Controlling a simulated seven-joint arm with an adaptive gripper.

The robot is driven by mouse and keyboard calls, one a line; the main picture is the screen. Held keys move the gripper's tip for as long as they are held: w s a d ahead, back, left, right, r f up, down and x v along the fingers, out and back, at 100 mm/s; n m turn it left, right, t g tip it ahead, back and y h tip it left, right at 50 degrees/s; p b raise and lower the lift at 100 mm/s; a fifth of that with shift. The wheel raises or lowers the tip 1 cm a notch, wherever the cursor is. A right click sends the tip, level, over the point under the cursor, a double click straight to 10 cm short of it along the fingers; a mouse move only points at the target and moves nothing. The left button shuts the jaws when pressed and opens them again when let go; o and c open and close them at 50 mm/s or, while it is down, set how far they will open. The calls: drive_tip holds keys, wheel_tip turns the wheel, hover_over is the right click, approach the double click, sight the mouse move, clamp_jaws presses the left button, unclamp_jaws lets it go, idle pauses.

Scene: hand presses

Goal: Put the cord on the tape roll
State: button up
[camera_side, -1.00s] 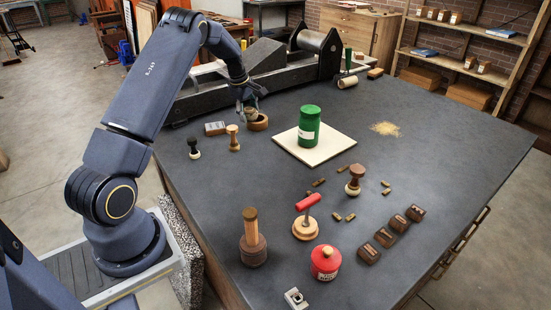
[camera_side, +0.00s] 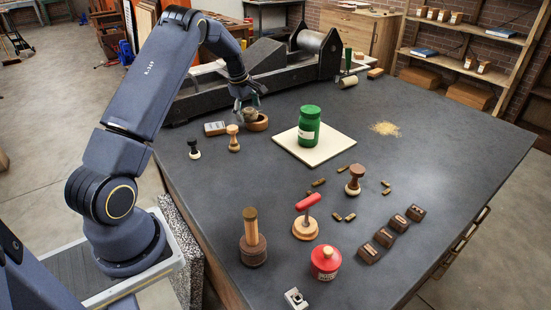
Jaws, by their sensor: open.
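The tape roll (camera_side: 260,124) is a brown ring lying flat on the dark bench, near the black machine. The cord (camera_side: 250,114) looks like a small grey-tan bundle at the tape roll's upper left side. It overlaps the roll in the picture, and I cannot tell whether it rests fully on it or leans at its edge. My gripper (camera_side: 247,103) is open just above the cord, pointing down. Its fingers are small and dark here, and their gap to the cord is hard to see.
A grey block (camera_side: 214,128) and two stamps (camera_side: 233,138) stand left of the roll. A green jar (camera_side: 309,127) stands on a cream board (camera_side: 330,148) to the right. The black machine (camera_side: 230,88) is close behind. The bench's right side is mostly clear.

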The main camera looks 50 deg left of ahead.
drive_tip(key=v, duration=1.1)
drive_tip(key=s+d+r+m+t, duration=0.1)
drive_tip(key=d+r+m, duration=0.25)
drive_tip(key=d, duration=0.25)
drive_tip(key=s+d+r+m, duration=0.2)
drive_tip(key=d+r, duration=0.3)
drive_tip(key=d, duration=0.1)
drive_tip(key=s+d+r+m+h, duration=0.1)
drive_tip(key=s+d+r+m, duration=0.15)
drive_tip(key=d, duration=0.25)
drive_tip(key=s+d+r+m, duration=0.1)
drive_tip(key=s+d+m, duration=0.25)
drive_tip(key=d, duration=0.25)
drive_tip(key=s+d+f+m+t, duration=0.1)
drive_tip(key=s+d+f+m, duration=0.1)
drive_tip(key=s+d+m, duration=0.3)
drive_tip(key=s+d+f+m, duration=0.2)
drive_tip(key=s+d+m, duration=0.3)
drive_tip(key=s, duration=0.5)
drive_tip(key=shift+s+d+t, duration=0.15)
drive_tip(key=shift+d+t, duration=0.25)
drive_tip(key=shift+d, duration=0.05)
